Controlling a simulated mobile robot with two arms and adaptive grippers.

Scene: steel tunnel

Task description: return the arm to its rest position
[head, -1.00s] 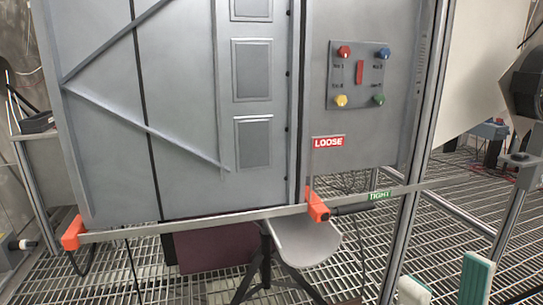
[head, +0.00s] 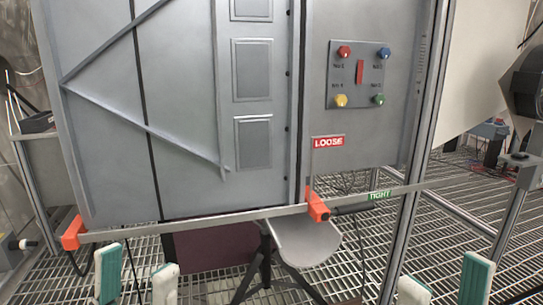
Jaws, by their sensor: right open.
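My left gripper (head: 137,262) shows at the bottom left of the head view. Its two white and green fingers stand apart with only the floor grating seen between them, so it is open and empty. My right gripper (head: 445,272) shows at the bottom right, with its two fingers also apart and nothing between them. Both grippers are low in the picture, below the long metal bar of the clamp. The rest of both arms is out of view.
A grey cabinet (head: 185,110) with a button panel (head: 358,75) fills the middle. A bar clamp (head: 265,212) with orange jaws crosses its lower edge, near LOOSE (head: 328,141) and TIGHT (head: 380,195) labels. A grey stool seat (head: 303,245) stands below. An upright post (head: 408,215) is left of my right gripper.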

